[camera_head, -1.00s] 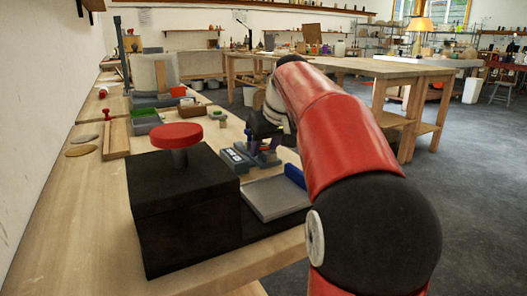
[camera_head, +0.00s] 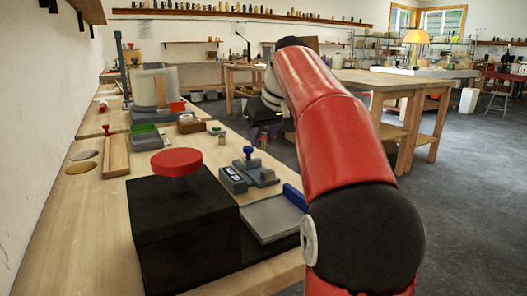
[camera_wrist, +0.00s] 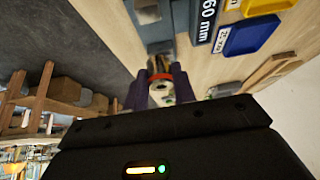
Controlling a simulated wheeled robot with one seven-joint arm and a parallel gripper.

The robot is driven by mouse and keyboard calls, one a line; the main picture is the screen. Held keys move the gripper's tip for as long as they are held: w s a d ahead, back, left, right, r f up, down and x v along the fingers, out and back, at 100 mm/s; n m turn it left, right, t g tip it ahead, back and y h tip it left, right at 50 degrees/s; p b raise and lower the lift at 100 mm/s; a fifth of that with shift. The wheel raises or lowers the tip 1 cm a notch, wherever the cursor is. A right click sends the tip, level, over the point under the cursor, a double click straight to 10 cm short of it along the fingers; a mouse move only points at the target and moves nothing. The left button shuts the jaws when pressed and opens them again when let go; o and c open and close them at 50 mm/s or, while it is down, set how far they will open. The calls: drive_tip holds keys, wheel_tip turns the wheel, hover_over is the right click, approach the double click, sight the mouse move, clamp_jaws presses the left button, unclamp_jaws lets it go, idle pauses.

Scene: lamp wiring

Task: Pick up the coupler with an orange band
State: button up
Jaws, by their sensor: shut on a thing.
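The coupler with an orange band (camera_wrist: 160,78) is between the two purple fingers of my gripper (camera_wrist: 160,90) in the wrist view. My gripper is shut on it, and the orange-red band shows just past the fingertips. In the head view my gripper (camera_head: 263,133) is beyond the grey fixture with the blue knob, near the right edge of the bench. Only a small part of the coupler (camera_head: 263,143) shows there below the dark fingers. Whether it is clear of the bench is hard to tell from the head view.
The fixture with a blue knob (camera_head: 248,154) and a dark labelled block (camera_head: 233,179) stand near my gripper. A black box with a red button (camera_head: 177,161) and a grey tray (camera_head: 270,217) are in front. Another small cylinder (camera_head: 222,138) stands left of my gripper.

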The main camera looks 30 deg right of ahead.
sight(263, 135)
wheel_tip(263, 135, up, 12)
drive_tip(key=p, duration=0.2)
drive_tip(key=shift+r+p, duration=0.25)
drive_tip(key=shift+p, duration=0.05)
